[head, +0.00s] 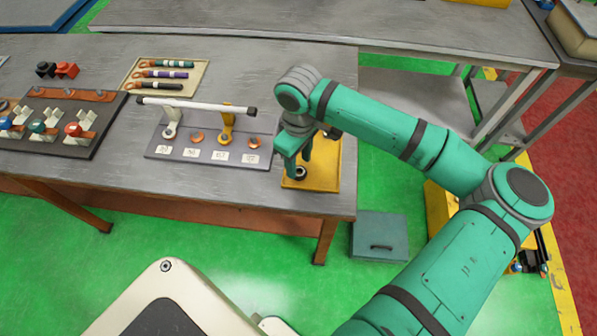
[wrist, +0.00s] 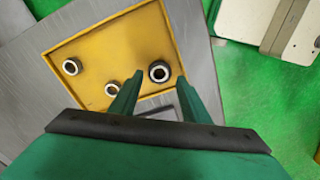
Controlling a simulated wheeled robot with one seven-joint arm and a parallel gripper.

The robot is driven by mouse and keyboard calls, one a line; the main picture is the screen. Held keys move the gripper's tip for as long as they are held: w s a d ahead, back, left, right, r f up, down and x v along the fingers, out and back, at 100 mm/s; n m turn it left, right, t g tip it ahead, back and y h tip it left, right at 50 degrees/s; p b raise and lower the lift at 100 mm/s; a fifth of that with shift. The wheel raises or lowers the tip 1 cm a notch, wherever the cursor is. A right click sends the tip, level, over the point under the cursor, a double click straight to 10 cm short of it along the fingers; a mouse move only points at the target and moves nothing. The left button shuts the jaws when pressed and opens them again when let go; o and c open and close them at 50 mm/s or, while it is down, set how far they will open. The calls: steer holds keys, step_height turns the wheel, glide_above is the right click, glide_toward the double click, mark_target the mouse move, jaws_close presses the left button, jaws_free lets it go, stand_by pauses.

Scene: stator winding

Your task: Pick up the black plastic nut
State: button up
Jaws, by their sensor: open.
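A yellow tray (head: 325,178) lies at the right end of the table. In the wrist view the tray (wrist: 100,55) holds a few dark, ring-shaped nuts with paler faces. One nut (wrist: 160,72) is near the tray's right side, another (wrist: 72,67) is at the left, and a third (wrist: 112,90) is between them, lower. My gripper (wrist: 160,78) is open and empty, its green fingertips on either side of the right-hand nut in the picture; contact cannot be told. In the head view my gripper (head: 299,170) points down over the tray, with a nut (head: 300,173) at its fingertips.
A grey stand (head: 208,150) with a white rod (head: 195,104) across its posts is left of the tray. A dark fixture board (head: 60,122) and a beige tray of tools (head: 166,77) are farther left. The table's right edge is close to the tray.

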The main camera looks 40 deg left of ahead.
mark_target(299, 174)
steer(key=shift+f, duration=1.6)
steer(key=shift+w, duration=0.1)
steer(key=c, duration=0.8)
steer(key=shift+r, duration=0.1)
steer(key=shift+r, duration=0.5)
steer(key=s+a+r, duration=0.2)
steer(key=s+r, duration=0.1)
steer(key=r, duration=0.1)
steer(key=s+a+r, duration=0.3)
steer(key=s+r, duration=0.1)
steer(key=s+a+r, duration=0.3)
steer(key=s+r, duration=0.1)
steer(key=shift+s+a, duration=0.15)
